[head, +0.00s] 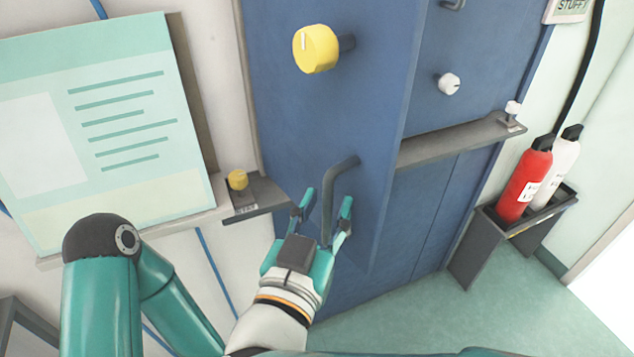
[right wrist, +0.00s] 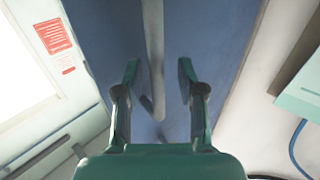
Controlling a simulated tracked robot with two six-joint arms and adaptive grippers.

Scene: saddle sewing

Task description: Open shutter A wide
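A blue shutter panel (head: 300,120) bears a large yellow knob (head: 316,48) and a grey bent bar handle (head: 328,185). No letter A is readable on it. Its right edge stands out in front of the neighbouring blue panel; how far it is swung I cannot tell. My right gripper (head: 327,198) is open, one finger on each side of the handle. In the right wrist view the handle (right wrist: 154,40) runs between the open fingers of the gripper (right wrist: 158,72), with visible gaps. My left gripper is not in view.
A grey ledge (head: 450,142) crosses the right panel, which has a white knob (head: 449,84). Red (head: 524,182) and white (head: 560,172) extinguishers stand in a grey holder at the right. A small yellow knob (head: 238,180) sits on a left ledge. A poster board (head: 100,130) is at the left.

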